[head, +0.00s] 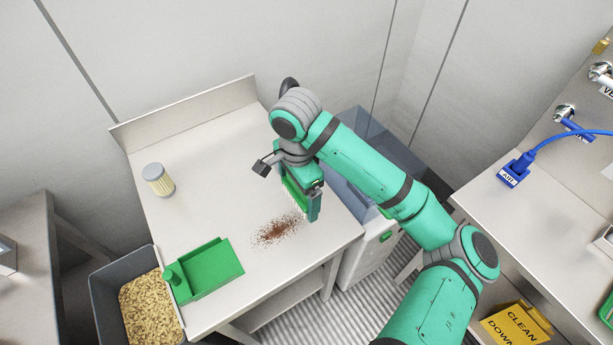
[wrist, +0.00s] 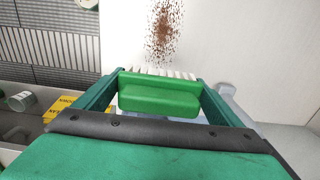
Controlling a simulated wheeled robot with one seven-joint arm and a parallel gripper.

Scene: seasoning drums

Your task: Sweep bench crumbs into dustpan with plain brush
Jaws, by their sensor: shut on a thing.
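My gripper (head: 309,198) is shut on a green brush with pale bristles (head: 294,195), just right of the crumbs near the bench's right side. In the wrist view, the brush's green block (wrist: 158,96) sits between my two fingers (wrist: 160,98), with the bristles pointing away toward the bench. Reddish-brown crumbs (head: 277,231) lie in a loose patch on the pale bench (head: 205,150); they also show beyond the bristles in the wrist view (wrist: 165,30). The green dustpan (head: 212,268) lies at the bench's front left edge, left of the crumbs. Whether the bristles touch the bench is unclear.
A lidded jar (head: 158,180) stands at the bench's back left. A grey bin of tan pieces (head: 150,310) stands beside the dustpan. A raised lip (head: 185,112) runs along the bench's back. A translucent blue-grey container (head: 352,190) is right of the bench. Bench space between jar and crumbs is clear.

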